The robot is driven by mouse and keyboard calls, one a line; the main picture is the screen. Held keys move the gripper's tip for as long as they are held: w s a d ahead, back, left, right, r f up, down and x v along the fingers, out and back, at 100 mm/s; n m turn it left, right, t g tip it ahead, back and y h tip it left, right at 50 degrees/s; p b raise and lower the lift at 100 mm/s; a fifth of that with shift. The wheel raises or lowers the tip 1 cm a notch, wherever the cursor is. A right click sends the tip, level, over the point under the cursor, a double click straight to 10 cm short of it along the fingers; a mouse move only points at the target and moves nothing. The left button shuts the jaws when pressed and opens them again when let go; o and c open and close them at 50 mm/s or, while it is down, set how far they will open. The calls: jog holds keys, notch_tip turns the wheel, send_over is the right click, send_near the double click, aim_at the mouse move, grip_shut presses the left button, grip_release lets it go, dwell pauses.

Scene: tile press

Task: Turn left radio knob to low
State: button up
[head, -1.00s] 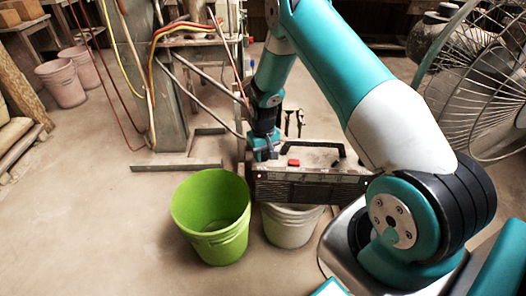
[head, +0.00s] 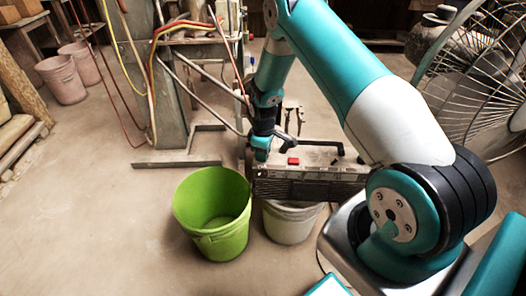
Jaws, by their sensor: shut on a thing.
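The radio (head: 310,188) is a dark, wide box with a grilled front and a grey top, with a red piece (head: 293,161) on top. It stands right of the green bucket, above a whitish bucket. My gripper (head: 261,155) points down at the radio's top left end. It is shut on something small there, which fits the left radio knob. The knob itself is hidden by the gripper, so its setting cannot be read.
A green bucket (head: 212,215) stands on the floor left of the radio. A whitish bucket (head: 290,224) is under it. Tools (head: 294,120) lie behind the radio. A metal machine stand (head: 170,105) with hoses is behind left. A wire fan (head: 480,85) is at right.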

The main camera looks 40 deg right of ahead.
jog(key=shift+w+n, duration=0.1)
jog(key=shift+n, duration=0.3)
jog(key=o, duration=0.9)
notch_tip(320, 180, up, 18)
jog(key=shift+f+p, duration=0.25)
jog(key=shift+p, duration=0.75)
